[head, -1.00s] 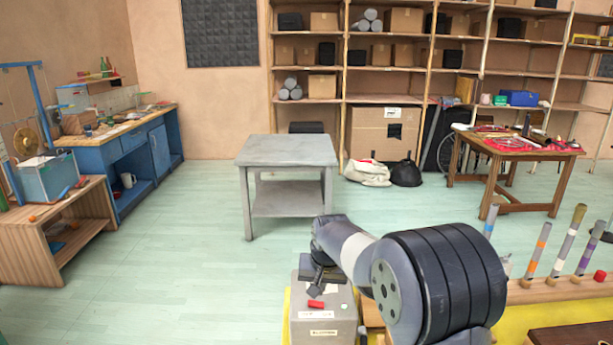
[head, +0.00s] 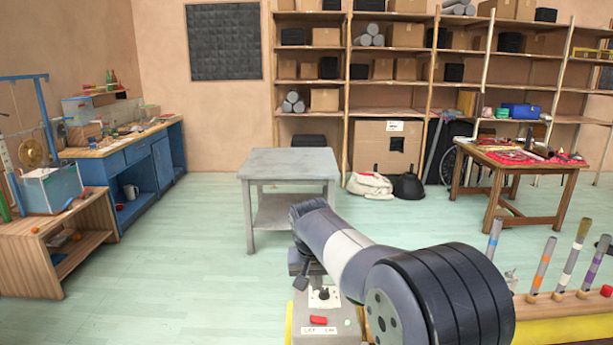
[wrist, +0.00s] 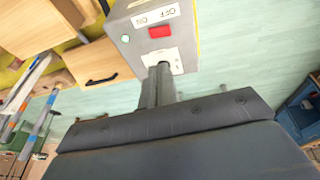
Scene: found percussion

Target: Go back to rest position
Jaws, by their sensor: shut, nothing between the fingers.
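My gripper (head: 311,280) hangs over the grey metal box at the bottom centre of the head view, with my arm reaching in from the lower right. The box (head: 340,330) has a red switch and an on/off label on its top. In the wrist view the gripper (wrist: 160,72) is shut and empty, its tips in front of the pale plate beside the red switch (wrist: 160,31). I cannot tell whether the tips touch the plate.
A grey table (head: 290,162) stands ahead on open green floor. A row of upright striped tubes (head: 544,263) stands at the right. A blue workbench (head: 138,165) is at the left, and a wooden table (head: 515,165) is at the back right.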

